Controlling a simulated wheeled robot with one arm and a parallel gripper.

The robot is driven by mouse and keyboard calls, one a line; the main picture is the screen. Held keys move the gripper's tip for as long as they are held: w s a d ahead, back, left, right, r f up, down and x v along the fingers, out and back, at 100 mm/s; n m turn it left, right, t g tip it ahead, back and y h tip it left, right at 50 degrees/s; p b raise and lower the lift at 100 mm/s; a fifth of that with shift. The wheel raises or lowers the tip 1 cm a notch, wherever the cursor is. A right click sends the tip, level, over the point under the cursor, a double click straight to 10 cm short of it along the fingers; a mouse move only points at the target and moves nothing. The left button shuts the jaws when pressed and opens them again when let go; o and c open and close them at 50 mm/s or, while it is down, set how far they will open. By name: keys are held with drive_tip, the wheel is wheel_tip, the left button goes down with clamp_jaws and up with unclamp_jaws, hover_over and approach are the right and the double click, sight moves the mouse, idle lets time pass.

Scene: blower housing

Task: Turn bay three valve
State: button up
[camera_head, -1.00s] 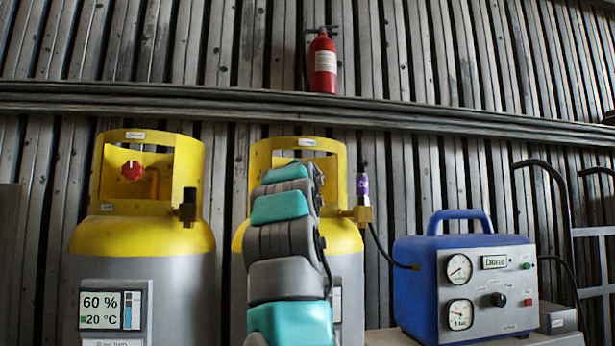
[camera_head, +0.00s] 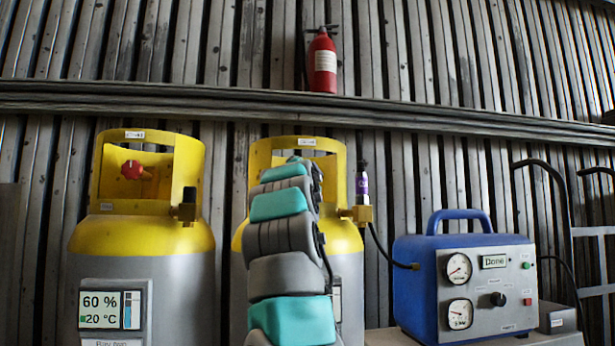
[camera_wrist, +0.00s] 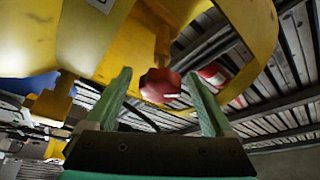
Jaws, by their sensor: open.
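A yellow-topped grey cylinder (camera_head: 345,235) stands behind my arm in the head view. My arm hides its valve and most of its label there. In the wrist view a red valve knob (camera_wrist: 160,86) sits inside the yellow collar (camera_wrist: 250,50). My gripper (camera_wrist: 158,74) is open, its two green fingers pointing at the knob. The knob appears between the fingertips, with gaps on both sides. I cannot tell how far in depth the fingertips are from it. No finger visibly touches it.
A second cylinder (camera_head: 140,240) with a red knob (camera_head: 132,170) and a screen reading 60 % and 20 °C stands left. A blue machine (camera_head: 465,275), its display reading "Done", stands right, with a hose to the brass fitting (camera_head: 362,213). A fire extinguisher (camera_head: 322,62) is above.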

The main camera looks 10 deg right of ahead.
drive_tip(key=shift+s+a+f+b, duration=0.2)
drive_tip(key=shift+s+f+b, duration=0.05)
drive_tip(key=shift+s+b, duration=0.25)
drive_tip(key=b+v, duration=0.2)
drive_tip(key=v, duration=0.4)
drive_tip(key=shift+s, duration=0.35)
drive_tip(key=shift+b, duration=0.3)
